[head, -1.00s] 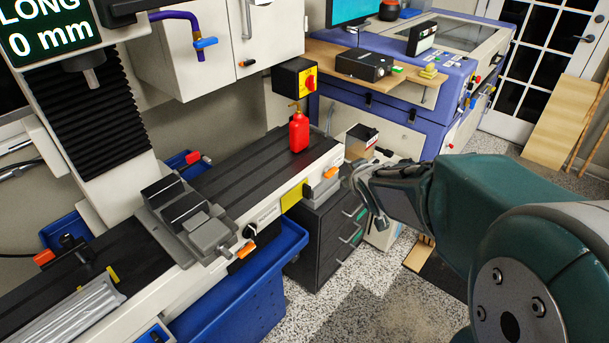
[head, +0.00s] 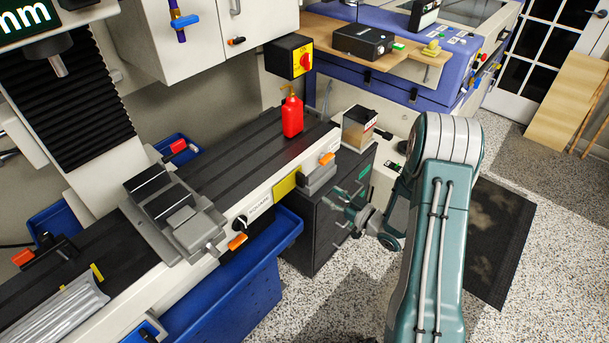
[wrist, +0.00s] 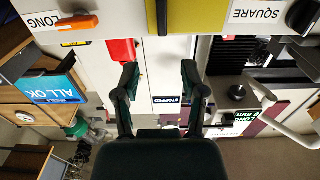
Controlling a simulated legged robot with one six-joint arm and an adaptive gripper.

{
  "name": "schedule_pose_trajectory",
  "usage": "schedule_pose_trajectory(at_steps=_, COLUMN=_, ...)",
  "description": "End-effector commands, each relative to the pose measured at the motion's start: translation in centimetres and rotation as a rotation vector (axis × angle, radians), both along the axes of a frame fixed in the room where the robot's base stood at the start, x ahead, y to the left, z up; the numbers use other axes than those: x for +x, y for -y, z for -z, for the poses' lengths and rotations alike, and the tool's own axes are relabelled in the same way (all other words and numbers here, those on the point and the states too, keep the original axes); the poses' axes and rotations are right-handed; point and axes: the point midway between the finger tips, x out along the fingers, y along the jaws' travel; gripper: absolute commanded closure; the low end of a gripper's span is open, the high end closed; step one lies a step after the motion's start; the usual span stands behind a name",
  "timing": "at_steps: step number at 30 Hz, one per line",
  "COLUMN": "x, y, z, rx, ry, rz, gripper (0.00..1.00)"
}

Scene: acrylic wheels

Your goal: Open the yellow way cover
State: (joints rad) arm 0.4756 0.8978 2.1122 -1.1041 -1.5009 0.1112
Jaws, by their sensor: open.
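The yellow way cover (head: 286,184) is a flat yellow panel on the front face of the long machine table (head: 225,171). It lies between a label with a black knob on its left and a grey block on its right. In the wrist view, which looks upside down, the yellow cover (wrist: 208,15) fills the top middle. My gripper (head: 338,212) is open and empty, right of and below the cover, apart from it. Its two fingers (wrist: 160,78) show spread in the wrist view, with the cover beyond them.
A red bottle (head: 292,116) stands on the machine table behind the cover. An orange knob (head: 327,158) sits right of the cover. A blue tray (head: 245,270) juts out below the table. A dark drawer cabinet (head: 322,235) stands beside my gripper.

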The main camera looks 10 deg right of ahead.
Motion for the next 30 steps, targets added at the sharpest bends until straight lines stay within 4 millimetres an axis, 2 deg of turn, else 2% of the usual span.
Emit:
schedule_pose_trajectory(at_steps=5, x=0.6, y=-0.8, z=0.1, rx=0.013, ry=0.007, rz=-0.010, gripper=0.46)
schedule_pose_trajectory(at_steps=15, x=5.6, y=-4.3, z=0.1, rx=0.011, ry=0.007, rz=-0.010, gripper=0.46)
schedule_pose_trajectory(at_steps=21, x=7.9, y=-5.9, z=0.1, rx=0.012, ry=0.006, rz=-0.006, gripper=0.46)
schedule_pose_trajectory(at_steps=30, x=8.6, y=-6.4, z=0.1, rx=0.011, ry=0.005, rz=-0.004, gripper=0.46)
